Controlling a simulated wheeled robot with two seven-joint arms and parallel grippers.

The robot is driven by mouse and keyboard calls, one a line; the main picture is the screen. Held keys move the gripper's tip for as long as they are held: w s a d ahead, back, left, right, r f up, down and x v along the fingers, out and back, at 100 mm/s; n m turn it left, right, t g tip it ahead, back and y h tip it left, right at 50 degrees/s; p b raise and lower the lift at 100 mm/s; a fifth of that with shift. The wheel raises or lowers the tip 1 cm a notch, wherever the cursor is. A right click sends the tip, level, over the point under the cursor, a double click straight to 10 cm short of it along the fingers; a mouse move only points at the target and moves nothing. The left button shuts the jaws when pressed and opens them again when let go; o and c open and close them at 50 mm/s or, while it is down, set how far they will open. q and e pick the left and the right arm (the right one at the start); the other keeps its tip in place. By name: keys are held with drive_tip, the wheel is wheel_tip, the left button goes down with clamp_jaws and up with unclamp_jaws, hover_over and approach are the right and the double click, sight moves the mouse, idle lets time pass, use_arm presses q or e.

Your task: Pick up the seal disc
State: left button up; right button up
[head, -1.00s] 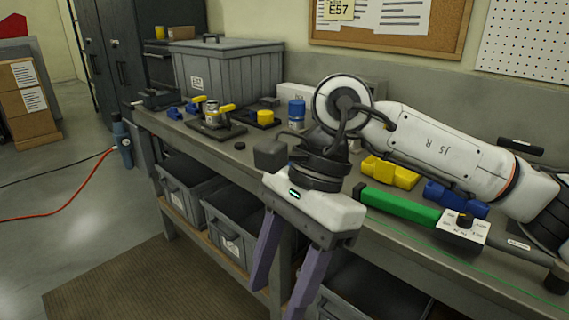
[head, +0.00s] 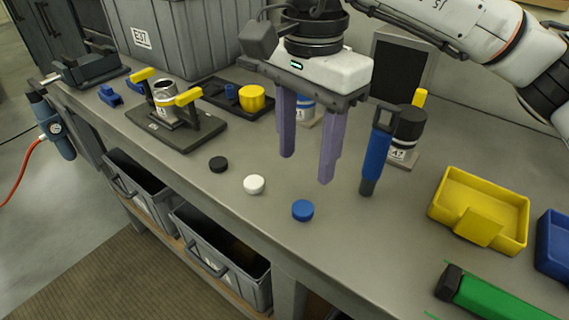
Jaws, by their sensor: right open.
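Three small round discs lie apart near the front edge of the bench: a black disc (head: 218,164), a white disc (head: 254,184) and a blue disc (head: 303,210). I cannot tell by sight which of them is the seal disc. My right gripper (head: 306,168) is open, its two purple fingers pointing down above the bench, with nothing between them. In the picture its fingertips are just above and behind the white and blue discs. My left gripper is not in view.
A fixture with yellow clamps (head: 203,134) holds a metal cylinder at the left. A black tray (head: 210,95) carries a yellow cup. A blue-handled tool (head: 377,155) stands right of my gripper. A yellow bin (head: 455,190) and a green-handled tool (head: 500,298) are at the right.

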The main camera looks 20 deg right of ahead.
sight(303, 208)
drive_tip(key=f, duration=0.4)
drive_tip(key=shift+s+f, duration=0.3)
wheel_tip(303, 208, down, 4)
drive_tip(key=shift+f+p, duration=0.1)
drive_tip(key=shift+p, duration=0.45)
drive_tip(key=shift+f, duration=0.6)
drive_tip(key=c, duration=1)
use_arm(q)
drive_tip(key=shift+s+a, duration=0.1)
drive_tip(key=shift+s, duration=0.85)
use_arm(e)
drive_tip(key=shift+c, duration=0.6)
